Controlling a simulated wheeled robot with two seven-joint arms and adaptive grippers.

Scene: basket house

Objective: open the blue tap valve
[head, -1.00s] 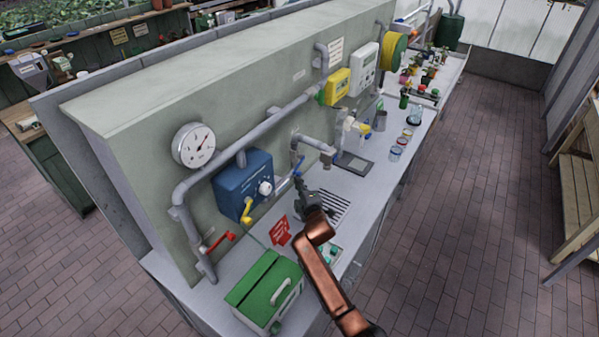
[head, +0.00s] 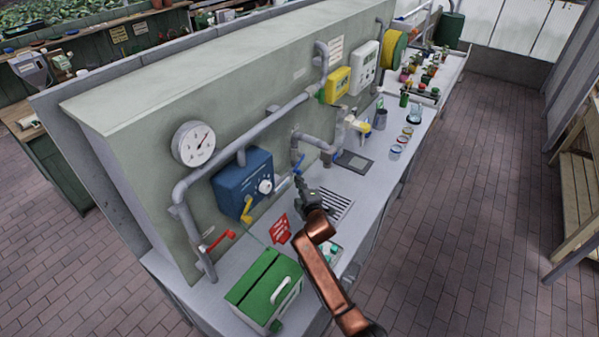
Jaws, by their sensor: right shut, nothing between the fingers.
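The blue tap valve (head: 298,163) is a small blue handle on the grey tap pipe, which comes out of the green wall panel above the counter. My right gripper (head: 300,183) reaches up from the lower right. It is shut and empty, with its fingertips just below the blue handle. I cannot tell whether they touch it. The gripper hides part of the space around the tap's base. My left gripper is not in view.
A blue box with a dial (head: 243,184), a yellow lever (head: 246,210) and a red lever (head: 222,238) are on the left. A green case (head: 264,288) stands on the counter in front. Several jars (head: 401,143) stand at right. A drain grate (head: 340,203) lies beside the gripper.

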